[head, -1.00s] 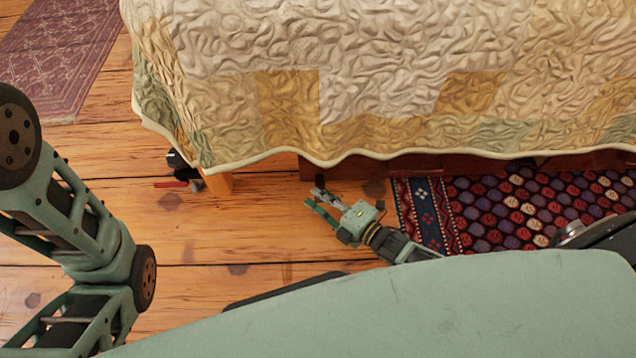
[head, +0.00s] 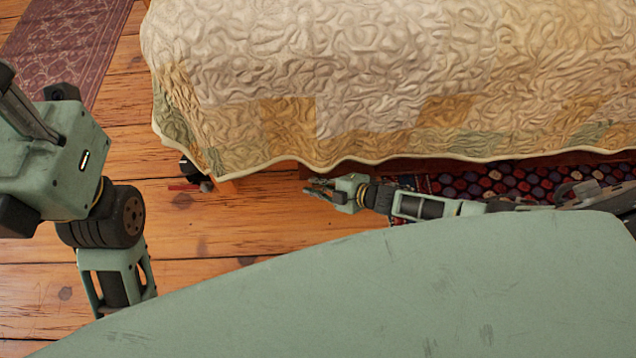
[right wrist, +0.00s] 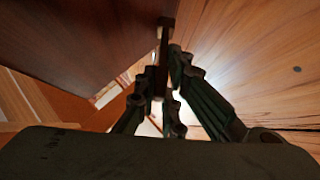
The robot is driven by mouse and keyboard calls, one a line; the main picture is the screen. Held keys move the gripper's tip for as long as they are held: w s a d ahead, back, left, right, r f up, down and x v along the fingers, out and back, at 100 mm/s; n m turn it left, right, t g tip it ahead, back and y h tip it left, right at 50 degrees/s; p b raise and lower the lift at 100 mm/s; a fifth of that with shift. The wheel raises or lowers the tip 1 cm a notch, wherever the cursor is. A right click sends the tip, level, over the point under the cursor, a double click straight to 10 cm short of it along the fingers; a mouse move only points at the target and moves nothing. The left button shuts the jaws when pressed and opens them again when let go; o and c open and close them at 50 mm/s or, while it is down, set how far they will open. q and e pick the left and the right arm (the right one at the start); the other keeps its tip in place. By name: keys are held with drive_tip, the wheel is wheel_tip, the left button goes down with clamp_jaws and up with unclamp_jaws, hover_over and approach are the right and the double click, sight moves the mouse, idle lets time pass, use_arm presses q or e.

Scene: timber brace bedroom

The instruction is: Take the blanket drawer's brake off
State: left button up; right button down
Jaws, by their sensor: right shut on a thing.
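The blanket drawer (right wrist: 75,45) shows as a dark brown panel at the upper left of the right wrist view. A narrow brown wooden bar (right wrist: 164,42), which looks like the brake, stands beside its edge. My right gripper (right wrist: 165,92) is shut on this bar, with its fingers on both sides. In the head view my right gripper (head: 316,187) is low by the floor at the bed's edge, and the bar is too small to make out. The palm of my left gripper (head: 50,150) shows at the left, well away from the bed; its fingers are not clear.
A quilt (head: 340,80) hangs over the bed's edge. A patterned rug (head: 500,182) lies under my right arm. Bare floorboards (head: 200,240) lie in front.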

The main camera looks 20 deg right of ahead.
drive_tip(key=shift+w+d+r+g, duration=0.1)
drive_tip(key=shift+d+g, duration=0.05)
drive_tip(key=shift+g, duration=0.15)
idle(0.4)
drive_tip(key=c, duration=1.8)
unclamp_jaws()
drive_tip(key=shift+c, duration=0.2)
drive_tip(key=v, duration=1.2)
